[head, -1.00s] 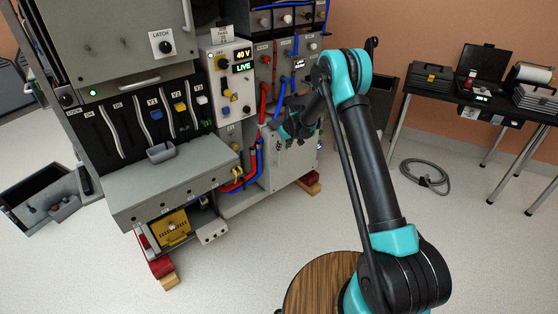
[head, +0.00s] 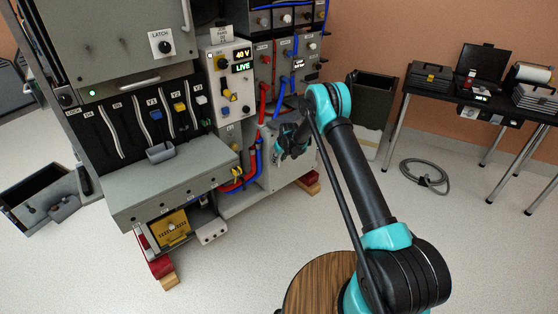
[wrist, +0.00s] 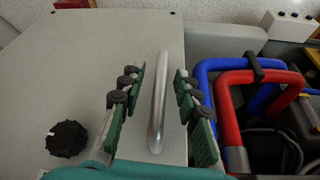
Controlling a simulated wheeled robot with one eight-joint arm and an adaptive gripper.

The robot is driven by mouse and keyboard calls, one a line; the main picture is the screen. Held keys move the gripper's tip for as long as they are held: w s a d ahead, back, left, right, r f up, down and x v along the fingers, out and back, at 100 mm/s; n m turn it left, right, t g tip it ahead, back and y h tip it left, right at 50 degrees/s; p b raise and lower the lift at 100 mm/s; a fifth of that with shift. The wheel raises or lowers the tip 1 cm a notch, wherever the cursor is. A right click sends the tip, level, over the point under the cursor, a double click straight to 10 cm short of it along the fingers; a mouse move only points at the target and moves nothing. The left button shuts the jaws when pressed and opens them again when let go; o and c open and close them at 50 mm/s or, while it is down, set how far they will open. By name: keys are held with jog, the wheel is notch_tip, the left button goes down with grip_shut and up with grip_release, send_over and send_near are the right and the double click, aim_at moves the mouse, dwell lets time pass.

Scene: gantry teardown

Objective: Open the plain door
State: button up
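The plain door is a grey panel (wrist: 90,85) with a metal bar handle (wrist: 157,105) and a black knob (wrist: 67,139) in the wrist view. In the head view, the door (head: 300,167) is at the lower right of the machine, partly hidden by my arm. My gripper (wrist: 160,92) is open, with one green-padded finger on each side of the handle and visible gaps between pads and bar. My gripper also shows in front of the door in the head view (head: 281,156). The door looks shut.
Red and blue hoses (wrist: 232,105) run close to the right of the handle. A live display (head: 243,67) is on the panel above. A dark bin (head: 372,98) and a table with tools (head: 440,92) stand to the right. The floor in front is clear.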

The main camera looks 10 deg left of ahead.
jog(key=shift+c, duration=0.3)
grip_shut()
